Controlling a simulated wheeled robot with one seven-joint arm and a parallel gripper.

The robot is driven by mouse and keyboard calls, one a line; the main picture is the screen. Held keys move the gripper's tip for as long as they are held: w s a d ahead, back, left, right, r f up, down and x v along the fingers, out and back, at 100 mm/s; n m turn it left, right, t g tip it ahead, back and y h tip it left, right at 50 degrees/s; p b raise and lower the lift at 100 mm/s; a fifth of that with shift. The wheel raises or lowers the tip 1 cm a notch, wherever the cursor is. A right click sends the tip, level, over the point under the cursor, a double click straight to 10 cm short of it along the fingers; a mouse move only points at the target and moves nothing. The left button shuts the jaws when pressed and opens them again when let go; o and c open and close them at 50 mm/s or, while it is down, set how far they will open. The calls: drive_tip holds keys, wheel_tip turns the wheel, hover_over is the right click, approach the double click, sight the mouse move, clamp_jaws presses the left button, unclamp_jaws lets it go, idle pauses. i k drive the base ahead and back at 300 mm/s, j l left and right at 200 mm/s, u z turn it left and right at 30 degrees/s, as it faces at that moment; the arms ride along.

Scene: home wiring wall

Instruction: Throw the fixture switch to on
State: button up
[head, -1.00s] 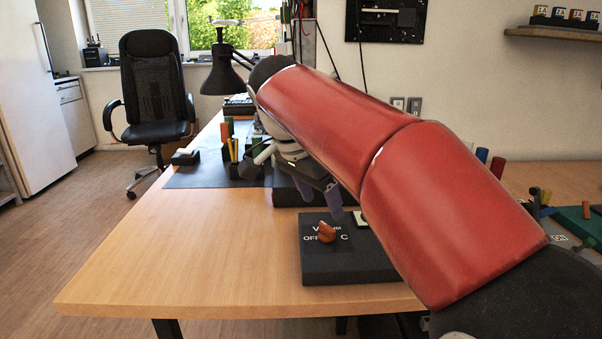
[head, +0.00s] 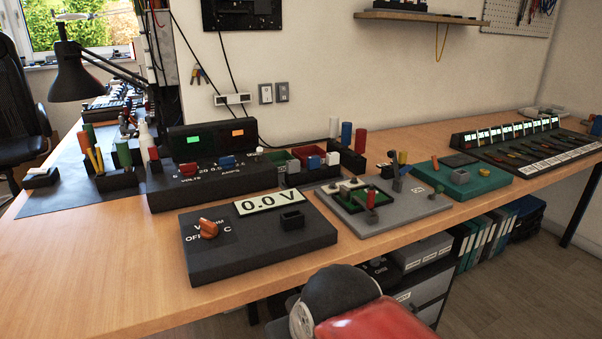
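The grey fixture plate (head: 405,212) lies near the front edge of the table, right of the middle. It carries a green board in a dark frame (head: 352,199) with a red upright piece (head: 371,198) on it. A small dark part, perhaps the switch (head: 438,190), sits at the plate's right side; its position, on or off, is too small to tell. My gripper is out of view; only my arm shows at the bottom middle, in front of the table edge.
A dark meter with an orange knob (head: 208,229) and a display reading 0.0 V (head: 268,203) lies left of the fixture. A dark power supply (head: 212,180) stands behind it. A teal board (head: 480,187) lies to the right. Bare table lies at the front left.

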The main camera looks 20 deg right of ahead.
sight(439, 189)
drive_tip(key=z, duration=1.5)
drive_tip(key=k+l, duration=0.05)
